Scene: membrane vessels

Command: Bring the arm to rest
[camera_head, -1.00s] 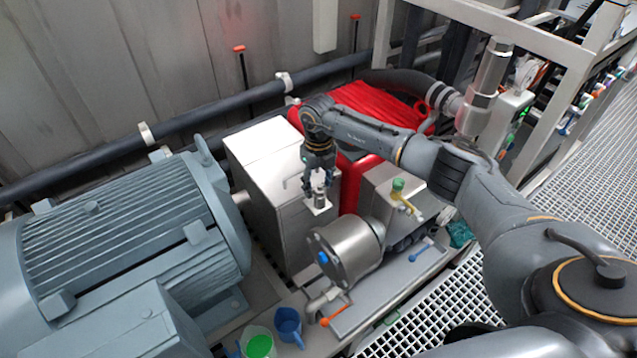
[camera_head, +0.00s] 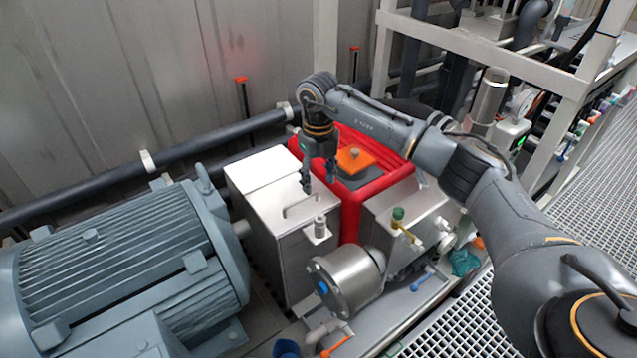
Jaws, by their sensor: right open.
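My right arm reaches in from the right, with its wrist above the red pump housing (camera_head: 378,188). My right gripper (camera_head: 318,187) points down, open and empty, over the back edge of the steel box (camera_head: 290,225). A small steel fitting (camera_head: 320,228) stands at the front right corner of the box, below the gripper and apart from it. A square orange piece (camera_head: 355,160) sits in the top of the red housing, just right of the gripper. My left gripper is not in view.
A large grey motor (camera_head: 125,265) fills the left. A steel cylinder with a blue plug (camera_head: 345,280) stands in front of the box. A pale frame (camera_head: 480,45) and a steel column (camera_head: 488,97) stand close to my arm. Grating (camera_head: 570,190) lies at the right.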

